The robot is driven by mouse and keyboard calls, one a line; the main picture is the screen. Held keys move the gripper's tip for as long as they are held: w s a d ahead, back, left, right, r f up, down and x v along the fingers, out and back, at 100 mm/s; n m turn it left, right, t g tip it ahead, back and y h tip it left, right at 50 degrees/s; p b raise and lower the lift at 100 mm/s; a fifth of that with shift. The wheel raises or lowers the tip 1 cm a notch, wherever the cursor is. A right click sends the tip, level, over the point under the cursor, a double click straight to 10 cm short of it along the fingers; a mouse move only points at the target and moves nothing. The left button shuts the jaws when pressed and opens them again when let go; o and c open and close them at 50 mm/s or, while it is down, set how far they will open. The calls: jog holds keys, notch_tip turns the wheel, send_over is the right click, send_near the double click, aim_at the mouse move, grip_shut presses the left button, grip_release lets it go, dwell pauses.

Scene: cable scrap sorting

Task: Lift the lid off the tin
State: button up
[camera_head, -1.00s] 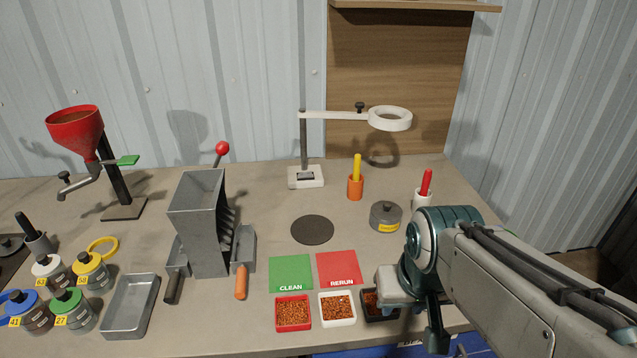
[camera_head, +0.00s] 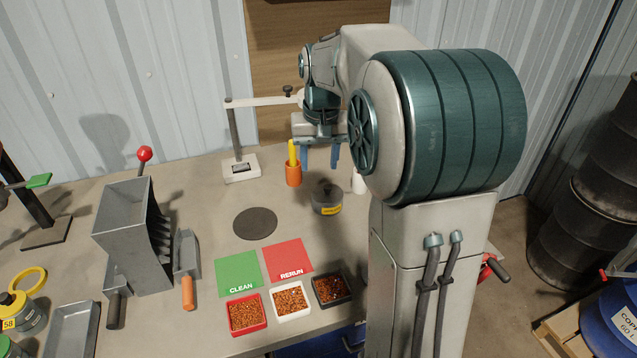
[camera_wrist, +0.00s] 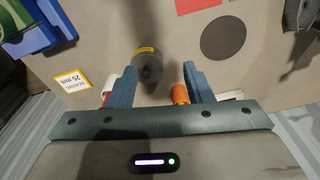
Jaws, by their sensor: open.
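The tin (camera_head: 327,208) is a short grey can with a yellow label on its front. Its grey lid (camera_head: 326,190) is on top, with a small knob. My gripper (camera_head: 319,160) is open and empty, pointing down above the bench, higher than the tin and apart from it. In the wrist view, the tin (camera_wrist: 150,76) shows from above, beyond the fingertips and closer to the left finger. My gripper (camera_wrist: 165,68) spans wide there, with nothing between its blue fingers.
An orange cup (camera_head: 293,177) with a yellow stick stands left of the tin, close to the gripper. A white cup (camera_head: 358,183) stands right of it, partly hidden by my arm. The ring-lamp stand (camera_head: 241,170) is behind left. A dark disc (camera_head: 255,223) lies front left.

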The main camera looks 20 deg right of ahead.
jog(key=m+g, duration=0.1)
send_over(328, 186)
notch_tip(328, 186, down, 3)
notch_tip(328, 186, down, 14)
jog(key=p, duration=0.2)
jog(key=shift+r+p, duration=0.1)
jog(key=shift+p, duration=0.2)
grip_shut()
